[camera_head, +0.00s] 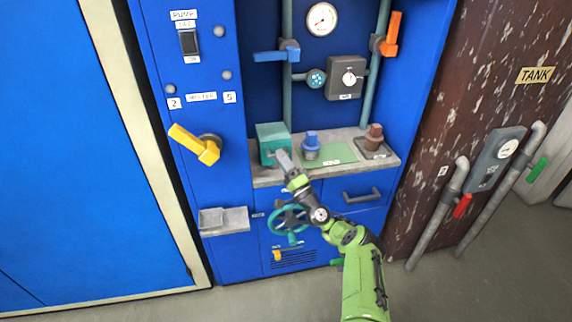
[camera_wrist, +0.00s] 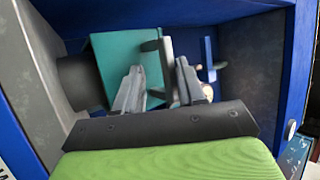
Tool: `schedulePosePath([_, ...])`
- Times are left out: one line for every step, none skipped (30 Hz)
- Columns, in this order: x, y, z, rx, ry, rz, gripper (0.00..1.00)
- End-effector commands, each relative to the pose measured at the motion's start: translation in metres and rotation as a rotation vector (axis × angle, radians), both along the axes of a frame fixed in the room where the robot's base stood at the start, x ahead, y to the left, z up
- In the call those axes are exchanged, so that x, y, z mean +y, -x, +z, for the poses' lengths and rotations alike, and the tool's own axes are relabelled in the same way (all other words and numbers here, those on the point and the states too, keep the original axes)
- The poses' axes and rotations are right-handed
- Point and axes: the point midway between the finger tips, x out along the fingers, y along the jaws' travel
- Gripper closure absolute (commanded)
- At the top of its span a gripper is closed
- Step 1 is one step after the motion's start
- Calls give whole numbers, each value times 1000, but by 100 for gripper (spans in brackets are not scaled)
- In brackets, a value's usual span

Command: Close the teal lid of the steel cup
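A teal box-like piece (camera_head: 268,133) stands at the left end of the grey shelf in the blue cabinet, and I take it for the lid. In the wrist view the teal piece (camera_wrist: 115,52) is behind my fingers, with a dark round part at its left. I cannot clearly make out the steel cup or the lid's hinge. My gripper (camera_head: 281,153) is close in front of the teal piece. In the wrist view my gripper (camera_wrist: 158,80) has its two fingers spread apart. A light grey upright bar with a dark end shows between them; I see no clear contact.
A blue-topped piece (camera_head: 311,142) and a brown-topped piece (camera_head: 375,138) stand farther right on the shelf (camera_head: 270,176). A yellow lever (camera_head: 194,145) sticks out at the left. A teal handwheel (camera_head: 288,219) and a drawer handle (camera_head: 362,195) are below.

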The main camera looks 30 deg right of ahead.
Motion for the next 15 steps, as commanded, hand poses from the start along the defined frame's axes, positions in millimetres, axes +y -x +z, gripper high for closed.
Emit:
schedulePosePath([-2,2,-5,12,0,-7,62])
schedulePosePath([-3,6,-7,13,0,-7,62])
schedulePosePath([-5,12,-10,12,-2,-7,62])
schedulePosePath([-7,18,-13,12,-3,-7,62])
schedulePosePath([-9,25,-17,13,-6,-9,62])
schedulePosePath([-12,35,-23,14,-12,-10,62])
schedulePosePath([-13,43,-26,10,-14,-9,62])
schedulePosePath([-14,50,-30,7,-14,-9,62])
schedulePosePath([-16,59,-36,7,-11,-8,62])
schedulePosePath([-17,67,-41,5,-10,-8,62])
schedulePosePath([-19,74,-45,5,-9,-8,62])
schedulePosePath([-20,84,-51,4,-9,-7,62])
schedulePosePath([-21,91,-55,2,-9,-7,62])
schedulePosePath([-23,97,-60,2,-8,-6,62])
schedulePosePath([-25,105,-65,2,-7,-6,62])
